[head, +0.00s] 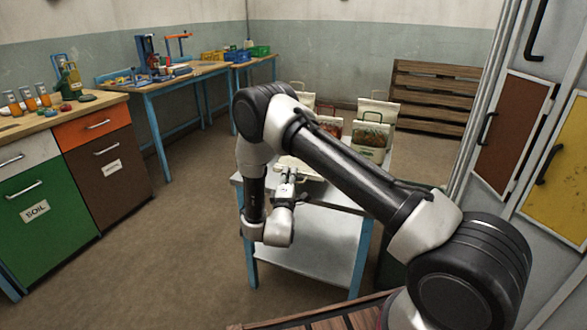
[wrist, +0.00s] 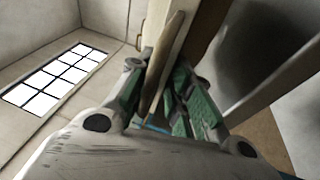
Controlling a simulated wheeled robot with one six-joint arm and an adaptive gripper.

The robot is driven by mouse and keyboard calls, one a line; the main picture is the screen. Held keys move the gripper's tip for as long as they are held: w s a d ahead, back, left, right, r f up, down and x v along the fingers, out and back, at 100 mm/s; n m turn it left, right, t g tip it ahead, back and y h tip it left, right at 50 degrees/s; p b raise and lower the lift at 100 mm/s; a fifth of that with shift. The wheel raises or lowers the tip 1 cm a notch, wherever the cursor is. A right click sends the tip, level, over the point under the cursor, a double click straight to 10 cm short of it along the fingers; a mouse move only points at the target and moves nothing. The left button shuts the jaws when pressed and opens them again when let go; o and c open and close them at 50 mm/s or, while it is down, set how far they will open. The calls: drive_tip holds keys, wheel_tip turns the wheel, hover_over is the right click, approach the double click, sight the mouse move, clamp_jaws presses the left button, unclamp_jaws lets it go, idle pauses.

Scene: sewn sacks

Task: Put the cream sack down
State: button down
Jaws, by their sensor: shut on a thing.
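My gripper (head: 288,182) is low over the near left part of the small metal table in the head view, partly hidden by my arm. In the wrist view my gripper (wrist: 160,88) is shut on the cream sack (wrist: 166,48), whose pale edge stands between the green-padded fingers. In the head view a pale patch of the cream sack (head: 297,163) shows just beyond the fingers; my arm hides most of it. I cannot tell whether it touches the tabletop.
Several other sacks stand at the table's back, among them a tall pale one (head: 379,109), a green-labelled one (head: 371,134) and a red-labelled one (head: 330,126). The table (head: 342,218) has a bare near right corner. A slatted wooden pallet (head: 435,92) leans behind.

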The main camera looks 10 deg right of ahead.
drive_tip(key=shift+a+f, duration=0.1)
drive_tip(key=shift+f, duration=2)
drive_tip(key=c, duration=1.3)
unclamp_jaws()
drive_tip(key=shift+f, duration=0.2)
drive_tip(key=shift+r, duration=0.1)
drive_tip(key=v, duration=1.2)
